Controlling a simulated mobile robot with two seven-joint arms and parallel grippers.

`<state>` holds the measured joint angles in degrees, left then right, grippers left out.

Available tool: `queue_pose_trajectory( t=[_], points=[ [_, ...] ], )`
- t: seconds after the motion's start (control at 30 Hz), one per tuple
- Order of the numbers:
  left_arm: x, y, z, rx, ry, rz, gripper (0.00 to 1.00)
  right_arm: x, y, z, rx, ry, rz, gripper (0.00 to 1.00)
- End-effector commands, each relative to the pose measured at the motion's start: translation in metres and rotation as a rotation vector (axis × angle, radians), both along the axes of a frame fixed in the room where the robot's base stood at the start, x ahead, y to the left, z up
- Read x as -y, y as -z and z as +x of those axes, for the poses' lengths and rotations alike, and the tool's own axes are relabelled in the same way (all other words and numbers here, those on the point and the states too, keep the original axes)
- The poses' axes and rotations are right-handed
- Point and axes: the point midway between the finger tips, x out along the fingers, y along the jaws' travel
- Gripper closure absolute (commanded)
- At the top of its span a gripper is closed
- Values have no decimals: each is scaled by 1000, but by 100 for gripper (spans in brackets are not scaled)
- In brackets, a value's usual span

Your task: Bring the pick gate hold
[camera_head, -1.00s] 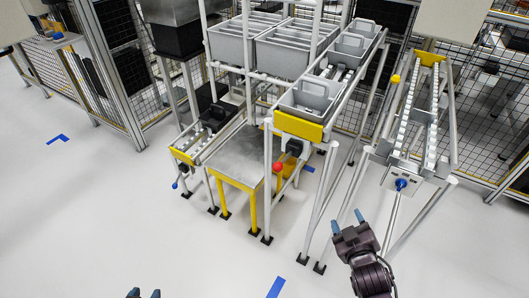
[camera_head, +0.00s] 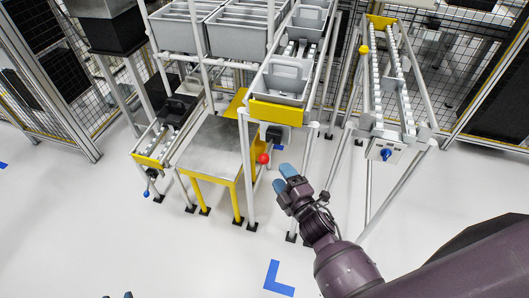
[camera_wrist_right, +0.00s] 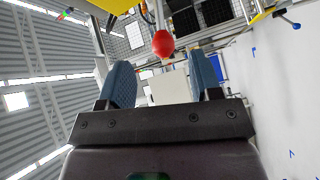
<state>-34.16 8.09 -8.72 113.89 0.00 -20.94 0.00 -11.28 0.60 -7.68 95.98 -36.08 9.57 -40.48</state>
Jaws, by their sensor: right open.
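A red ball knob (camera_head: 263,158) sits on a lever at the front of the middle rack, below a yellow plate (camera_head: 277,111) and beside a black block (camera_head: 277,134). I cannot tell for sure which part is the pick gate. My right gripper (camera_head: 284,178) is open and empty, a little below and right of the knob in the head view. In the right wrist view the red knob (camera_wrist_right: 163,43) shows ahead, between and beyond the blue fingertips, not touched. Only the tips of my left gripper (camera_head: 117,296) show at the bottom edge.
A steel-topped yellow table (camera_head: 209,142) stands left of the knob. Grey bins (camera_head: 283,77) rest on the rack above. A roller lane with a blue knob (camera_head: 386,154) stands at the right, another lane with a blue knob (camera_head: 145,194) at the left. The front floor is clear.

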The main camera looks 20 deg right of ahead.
Motion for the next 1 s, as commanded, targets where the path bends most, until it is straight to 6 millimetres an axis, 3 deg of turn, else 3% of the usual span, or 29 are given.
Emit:
queue_pose_trajectory(
  t=[0.5, 0.7, 1.0],
  points=[
    [-2, 5, -6, -14, -4, 1, 57, -14, -2, 78, -1, 0, 5, 42],
    [-2, 5, -3, -9, -3, 2, 57, -17, -2, 92, -1, 0, 5, 42],
    [-2, 3, -1, -4, -1, 3, 57, -17, -2, 94, -2, 1, 5, 42]
  ],
)
